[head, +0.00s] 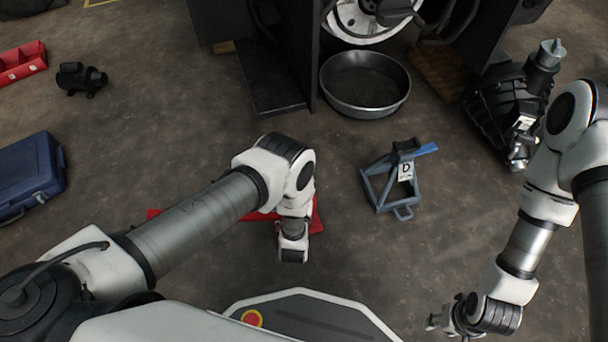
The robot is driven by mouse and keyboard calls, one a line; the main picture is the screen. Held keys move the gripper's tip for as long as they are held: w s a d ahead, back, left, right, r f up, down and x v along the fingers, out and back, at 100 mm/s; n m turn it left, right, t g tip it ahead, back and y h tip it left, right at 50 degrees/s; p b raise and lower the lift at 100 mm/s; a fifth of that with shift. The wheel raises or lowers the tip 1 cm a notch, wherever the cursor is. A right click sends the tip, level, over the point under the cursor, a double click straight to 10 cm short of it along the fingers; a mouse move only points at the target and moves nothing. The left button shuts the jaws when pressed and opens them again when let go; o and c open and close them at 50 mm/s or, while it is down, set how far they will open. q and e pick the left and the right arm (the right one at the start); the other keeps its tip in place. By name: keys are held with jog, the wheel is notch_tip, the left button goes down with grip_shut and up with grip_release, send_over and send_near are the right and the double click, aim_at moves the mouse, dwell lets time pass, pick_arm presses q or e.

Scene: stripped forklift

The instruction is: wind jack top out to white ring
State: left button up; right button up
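A dark grey upright cylinder with a pointed top (546,55), which may be the jack, stands at the upper right. A white label shows below it. I cannot make out a white ring on it, and its lower part merges with dark parts beside it. My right gripper (438,319) is low at the bottom right, well apart from the cylinder; it is small and dark, so its fingers are unclear. My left arm reaches to the middle, its wrist over a red object (264,215) on the floor; the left gripper's fingers do not show.
A blue-grey stand (382,187) marked D is on the floor right of centre. A round metal pan (364,86) sits under the forklift's wheel (355,20). A blue case (28,176), a red tray (22,66) and a black part (80,78) lie left.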

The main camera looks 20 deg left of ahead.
pick_arm(q)
jog(key=shift+s+a+f+n+g+y, duration=0.15)
jog(key=shift+s+f+n+g+y, duration=0.15)
jog(key=shift+n+y, duration=0.45)
jog(key=shift+a+n+g+y+p, duration=0.2)
jog(key=shift+n+g+y, duration=0.4)
jog(key=shift+y, duration=0.55)
jog(key=shift+a+n+g+y+p, duration=0.15)
jog(key=shift+n+g+y, duration=0.4)
jog(key=shift+y, duration=0.55)
dwell(0.7)
jog(key=o, duration=0.9)
jog(key=shift+d, duration=0.1)
jog(key=shift+w+r+t, duration=0.1)
jog(key=shift+t, duration=0.15)
